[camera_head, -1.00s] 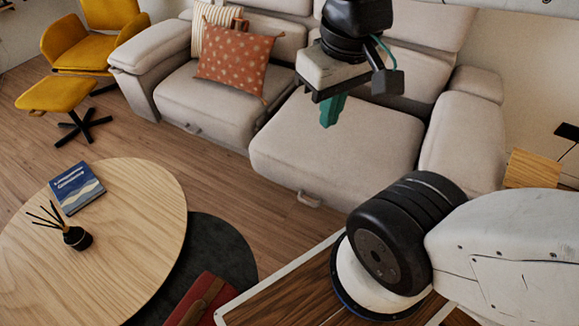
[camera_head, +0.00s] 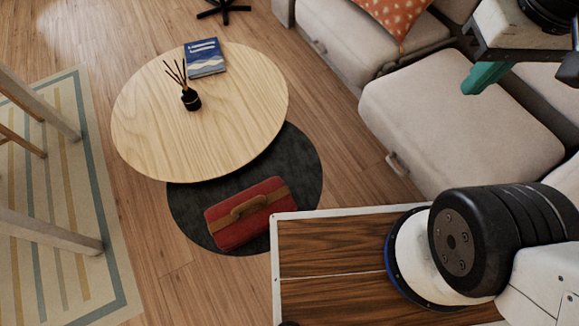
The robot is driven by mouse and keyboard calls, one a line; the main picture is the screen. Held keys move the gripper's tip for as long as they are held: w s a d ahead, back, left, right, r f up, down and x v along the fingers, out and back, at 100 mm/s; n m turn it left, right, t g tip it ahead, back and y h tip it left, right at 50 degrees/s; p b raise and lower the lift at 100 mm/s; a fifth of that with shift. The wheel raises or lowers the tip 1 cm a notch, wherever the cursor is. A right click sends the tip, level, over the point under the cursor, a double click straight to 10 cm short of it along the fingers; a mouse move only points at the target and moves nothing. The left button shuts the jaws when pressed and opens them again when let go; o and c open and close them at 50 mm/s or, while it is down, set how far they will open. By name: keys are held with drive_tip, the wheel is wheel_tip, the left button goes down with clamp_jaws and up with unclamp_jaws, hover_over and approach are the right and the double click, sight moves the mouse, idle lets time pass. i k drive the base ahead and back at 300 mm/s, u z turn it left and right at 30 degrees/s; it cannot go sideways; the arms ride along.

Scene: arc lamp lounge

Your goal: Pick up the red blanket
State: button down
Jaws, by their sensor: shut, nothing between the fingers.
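The red blanket (camera_head: 230,233) is a folded red bundle with a tan strap and a brown handle on top. It lies on a dark round mat (camera_head: 305,170) on the floor, by the near edge of the round wooden table and left of my base. My gripper (camera_head: 487,77) is at the upper right, in front of the sofa, with its teal fingers together and empty. It is well apart from the blanket. Nothing covers the blanket.
The round wooden table (camera_head: 165,150) holds a blue book (camera_head: 205,57) and a black reed diffuser (camera_head: 191,99). A beige sofa (camera_head: 460,120) with an orange cushion (camera_head: 396,16) stands right. A striped rug (camera_head: 70,200) with wooden furniture legs is left. Wooden floor between is clear.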

sight(233, 222)
drive_tip(key=u, duration=0.05)
drive_tip(key=k, duration=0.85)
drive_tip(key=u, duration=0.25)
